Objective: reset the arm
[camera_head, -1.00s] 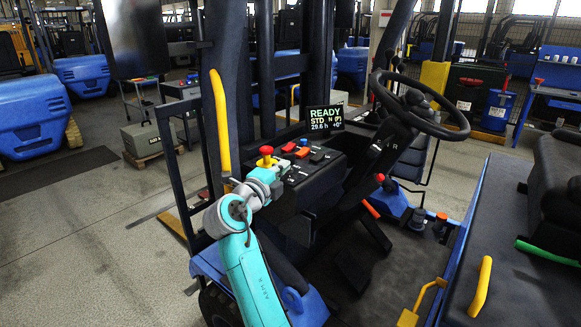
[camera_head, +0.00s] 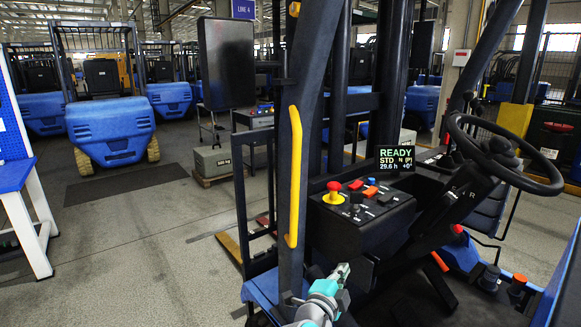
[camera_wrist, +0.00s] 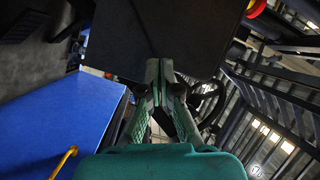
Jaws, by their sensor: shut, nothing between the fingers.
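My gripper (camera_head: 342,272) is low in the head view, in front of and below the forklift's control box (camera_head: 335,228). In the wrist view my gripper (camera_wrist: 158,70) has its two fingers together with nothing between them. The dark box face (camera_wrist: 140,35) fills the area beyond the fingertips there; I cannot tell the exact gap. The red emergency button (camera_head: 334,187) on its yellow base stands on top of the box, apart from my gripper. It also shows at the wrist view's top right corner (camera_wrist: 257,7). The display (camera_head: 396,158) reads READY, STD, N.
A yellow grab handle (camera_head: 295,175) on a dark post stands left of the control box. The steering wheel (camera_head: 500,150) is to the right. A grey weight (camera_head: 218,160) sits on a pallet at the back. Open floor (camera_head: 130,245) lies to the left.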

